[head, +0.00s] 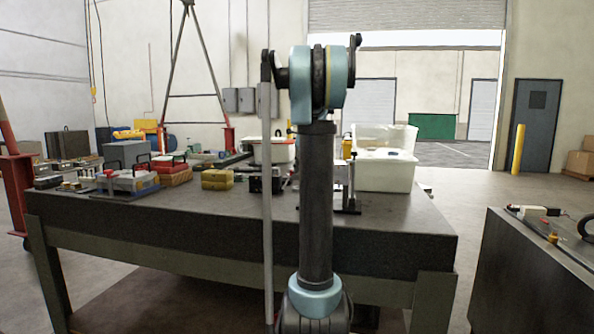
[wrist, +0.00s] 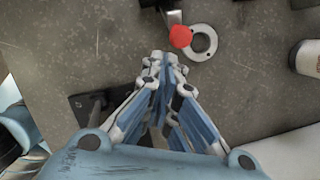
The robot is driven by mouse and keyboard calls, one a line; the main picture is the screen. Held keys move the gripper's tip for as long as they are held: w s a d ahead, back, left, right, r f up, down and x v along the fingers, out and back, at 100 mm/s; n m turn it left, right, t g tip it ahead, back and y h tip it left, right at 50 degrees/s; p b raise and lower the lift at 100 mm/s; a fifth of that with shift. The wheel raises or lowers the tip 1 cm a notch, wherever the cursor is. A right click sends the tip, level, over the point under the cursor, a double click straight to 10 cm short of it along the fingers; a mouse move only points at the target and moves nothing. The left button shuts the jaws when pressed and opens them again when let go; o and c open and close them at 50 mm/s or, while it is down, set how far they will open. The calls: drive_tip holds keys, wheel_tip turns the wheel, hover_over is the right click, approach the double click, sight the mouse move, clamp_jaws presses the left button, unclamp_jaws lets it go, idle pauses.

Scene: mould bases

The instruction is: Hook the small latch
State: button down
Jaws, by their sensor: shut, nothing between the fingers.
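My gripper (wrist: 163,62) is shut and empty in the wrist view, its fingertips together above a dark grey worktop. Just beyond the tips, a little right, is a red rounded knob (wrist: 181,36) beside a flat metal ring (wrist: 203,42). A dark and silver metal part (wrist: 165,8) runs off the top edge behind the knob. I cannot tell whether these belong to the small latch, and no latch is clearly seen. In the head view my own arm hides my gripper and part of the table.
The long dark table (head: 390,225) bears yellow blocks (head: 217,179), a red case (head: 172,172) and white bins (head: 385,170). In the wrist view a white cylinder (wrist: 309,57) lies right and a black plate (wrist: 82,106) left. A second dark bench (head: 520,270) stands right.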

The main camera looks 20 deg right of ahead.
drive_tip(key=s+d+r, duration=0.4)
drive_tip(key=r, duration=0.4)
drive_tip(key=shift+s+d, duration=0.15)
drive_tip(key=shift+d, duration=0.25)
drive_tip(key=shift+r, duration=0.1)
drive_tip(key=w+a+f+n+y, duration=0.2)
drive_tip(key=w+a+n+y, duration=0.1)
drive_tip(key=a, duration=0.5)
drive_tip(key=n+y, duration=0.1)
drive_tip(key=n, duration=0.1)
drive_tip(key=shift+w+a+f+n, duration=0.25)
drive_tip(key=shift+a+f+n, duration=0.05)
drive_tip(key=shift+a, duration=0.1)
